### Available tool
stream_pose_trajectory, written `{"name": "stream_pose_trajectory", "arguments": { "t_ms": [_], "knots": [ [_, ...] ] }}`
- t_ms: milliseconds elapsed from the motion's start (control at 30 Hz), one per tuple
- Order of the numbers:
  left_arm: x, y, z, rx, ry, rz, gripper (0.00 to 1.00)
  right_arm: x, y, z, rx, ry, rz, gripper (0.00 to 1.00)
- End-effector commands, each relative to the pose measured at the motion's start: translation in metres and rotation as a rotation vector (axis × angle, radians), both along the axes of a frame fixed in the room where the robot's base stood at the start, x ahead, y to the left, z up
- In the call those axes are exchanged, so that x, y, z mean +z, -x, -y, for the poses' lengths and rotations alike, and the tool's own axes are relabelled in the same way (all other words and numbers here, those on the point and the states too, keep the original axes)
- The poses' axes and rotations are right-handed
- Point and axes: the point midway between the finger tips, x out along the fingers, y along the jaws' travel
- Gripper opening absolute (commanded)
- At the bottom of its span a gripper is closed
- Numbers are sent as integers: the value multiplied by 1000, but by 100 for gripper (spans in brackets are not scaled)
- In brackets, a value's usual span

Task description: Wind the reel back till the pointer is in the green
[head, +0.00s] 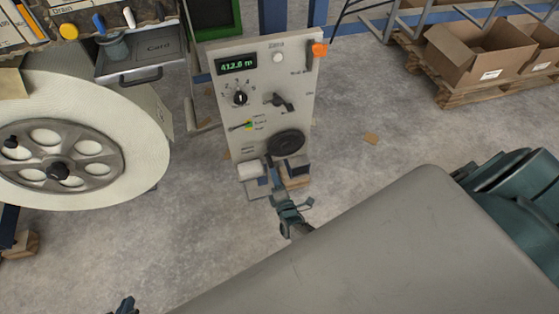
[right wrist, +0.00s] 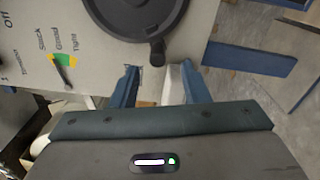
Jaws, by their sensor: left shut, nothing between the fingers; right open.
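The grey control panel (head: 262,100) stands upright ahead. Low on it is a black round handwheel (head: 286,143), also in the right wrist view (right wrist: 135,12), where its crank knob (right wrist: 157,50) sticks out at the rim. The tension gauge (head: 246,125) is left of the wheel. In the right wrist view the dark pointer (right wrist: 62,72) has its tip at the Slack-side edge of the green patch (right wrist: 66,60). My right gripper (head: 277,171) is open just below the wheel, fingers (right wrist: 162,80) apart, clear of the knob. My left gripper (head: 125,305) is shut and empty at the bottom left, mostly cut off.
A large white reel (head: 150,120) with a grey hub stands left of the panel. A grey drawer marked Card (head: 150,55) is above it. Cardboard boxes (head: 480,50) lie on a pallet at the right.

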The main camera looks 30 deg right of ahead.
Motion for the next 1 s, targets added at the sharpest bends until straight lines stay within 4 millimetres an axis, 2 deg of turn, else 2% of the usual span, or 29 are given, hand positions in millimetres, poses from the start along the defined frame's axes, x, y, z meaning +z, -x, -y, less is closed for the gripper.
{"name": "stream_pose_trajectory", "arguments": {
  "t_ms": [100, 300, 867, 1000],
  "knots": [
    [6, 0, -2, -9, -22, -30, 0, 1, 23, -5, 0, 0, -2, 42],
    [6, 1, -4, -14, -38, -60, 0, 0, 40, -9, 0, 1, -1, 42],
    [6, 1, -5, -15, -40, -62, 0, -1, 43, -10, 0, 0, 0, 42],
    [6, 1, -5, -15, -40, -61, 0, 1, 44, -10, 10, -44, -5, 42]
  ]
}}
